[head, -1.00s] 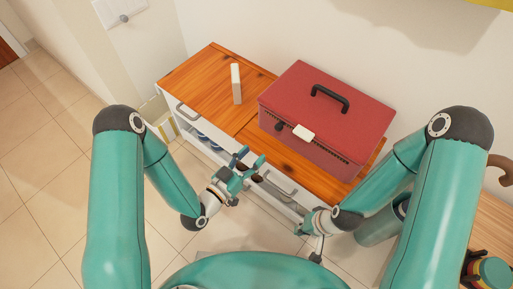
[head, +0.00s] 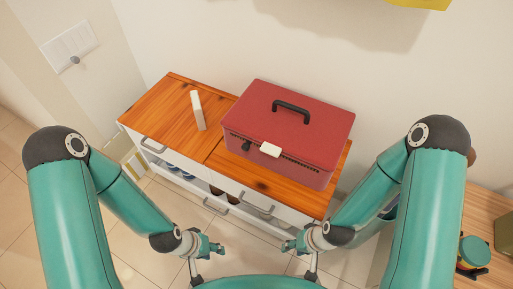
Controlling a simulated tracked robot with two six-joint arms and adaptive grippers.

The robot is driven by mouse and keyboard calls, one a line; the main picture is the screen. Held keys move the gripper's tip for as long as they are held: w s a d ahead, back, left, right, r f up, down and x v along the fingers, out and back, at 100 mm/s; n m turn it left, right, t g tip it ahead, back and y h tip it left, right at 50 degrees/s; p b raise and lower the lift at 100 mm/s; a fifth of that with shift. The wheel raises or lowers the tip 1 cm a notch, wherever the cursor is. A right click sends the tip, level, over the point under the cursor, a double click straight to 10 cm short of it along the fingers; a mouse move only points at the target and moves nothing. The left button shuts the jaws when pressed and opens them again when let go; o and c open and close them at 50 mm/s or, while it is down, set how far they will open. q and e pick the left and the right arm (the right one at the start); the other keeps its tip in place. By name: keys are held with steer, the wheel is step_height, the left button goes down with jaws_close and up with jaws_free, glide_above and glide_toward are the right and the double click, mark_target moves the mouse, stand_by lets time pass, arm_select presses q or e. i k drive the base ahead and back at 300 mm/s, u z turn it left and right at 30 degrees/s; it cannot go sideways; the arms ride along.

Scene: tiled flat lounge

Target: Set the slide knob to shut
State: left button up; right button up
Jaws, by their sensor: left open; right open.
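A red box (head: 290,112) with a black top handle stands on the wooden-topped cabinet (head: 165,110). On its front are a small dark knob (head: 246,145) at the left and a white block (head: 270,150) beside it, above a row of dark slots. A white wall panel (head: 70,42) at the upper left carries a grey knob (head: 75,60). I cannot tell which of these is the slide knob. My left gripper (head: 216,248) is open and empty, in front of the cabinet and low. My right gripper (head: 288,246) is open and empty, also below the cabinet's front edge. Neither touches the box.
A white upright block (head: 198,110) stands on the cabinet left of the box. The cabinet front has grey drawer handles and an open shelf with dark items. Tiled floor is free at the left.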

mark_target(246, 146)
steer(key=z, duration=0.6)
steer(key=k, duration=1.4)
steer(key=u, duration=0.8)
steer(key=i, duration=1)
steer(key=z, duration=0.05)
